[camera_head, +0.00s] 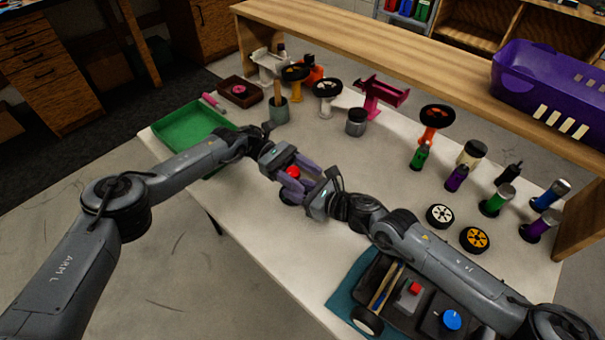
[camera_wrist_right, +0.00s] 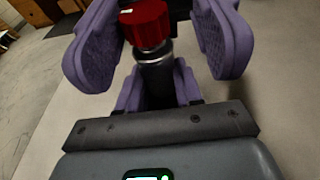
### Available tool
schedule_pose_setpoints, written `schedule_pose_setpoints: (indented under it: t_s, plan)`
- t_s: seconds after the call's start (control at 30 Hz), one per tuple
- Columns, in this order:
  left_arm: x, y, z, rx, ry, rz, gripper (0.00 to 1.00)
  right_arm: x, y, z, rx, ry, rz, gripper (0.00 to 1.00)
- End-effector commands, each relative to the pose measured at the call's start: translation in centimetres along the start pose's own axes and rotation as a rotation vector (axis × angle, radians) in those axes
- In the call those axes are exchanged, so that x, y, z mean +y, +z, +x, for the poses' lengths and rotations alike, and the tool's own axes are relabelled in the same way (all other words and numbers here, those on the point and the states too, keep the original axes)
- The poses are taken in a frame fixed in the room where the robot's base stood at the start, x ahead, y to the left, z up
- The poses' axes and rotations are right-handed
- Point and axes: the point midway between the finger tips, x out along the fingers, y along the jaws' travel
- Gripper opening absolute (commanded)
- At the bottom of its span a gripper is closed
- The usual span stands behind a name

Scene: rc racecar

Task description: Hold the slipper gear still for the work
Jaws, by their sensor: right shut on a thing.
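A dark cylindrical part with a silver collar and a red ribbed cap (camera_head: 293,172) is between my two grippers at mid-table. In the right wrist view the red cap (camera_wrist_right: 146,24) is clear. My right gripper (camera_head: 299,188) is shut on the dark body below the collar. My left gripper (camera_head: 292,174) comes from the upper left. Its purple fingers stand apart on either side of the cap, with a gap showing at right in the right wrist view. I cannot tell whether this part is the slipper gear; no gear teeth show.
A green tray (camera_head: 190,128) lies at the left. Several stands and cups line the back, with coloured capped bottles at the right. A white-hubbed wheel (camera_head: 439,216) and an orange-hubbed wheel (camera_head: 474,239) lie right. The car chassis (camera_head: 425,310) sits at the front, under my right arm.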

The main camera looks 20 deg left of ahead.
Motion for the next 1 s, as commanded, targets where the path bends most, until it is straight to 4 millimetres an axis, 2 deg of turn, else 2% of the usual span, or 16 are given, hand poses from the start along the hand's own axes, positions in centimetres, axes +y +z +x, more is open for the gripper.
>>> schedule_pose_setpoints:
  t_s: [0.37, 0.57, 0.8, 1.0]
  plan:
    - [0.0, 0.6, -0.1, -0.001, -0.001, 0.002, 0.6, -0.5, -0.1, -0.2, 0.003, -0.01, 0.001, 0.08]
    - [-0.1, 3.0, -0.1, -0.001, 0.0, 0.003, 0.6, -0.6, -0.1, -0.2, 0.003, -0.012, 0.002, 0.08]
    - [-0.1, 7.0, -0.1, -0.001, -0.001, 0.004, 0.6, -0.6, -0.2, -0.2, 0.004, -0.013, 0.002, 0.08]
    - [-0.1, 9.2, 0.0, 0.0, 0.0, 0.002, 0.6, -0.6, -0.2, -0.2, 0.004, -0.013, 0.002, 0.08]
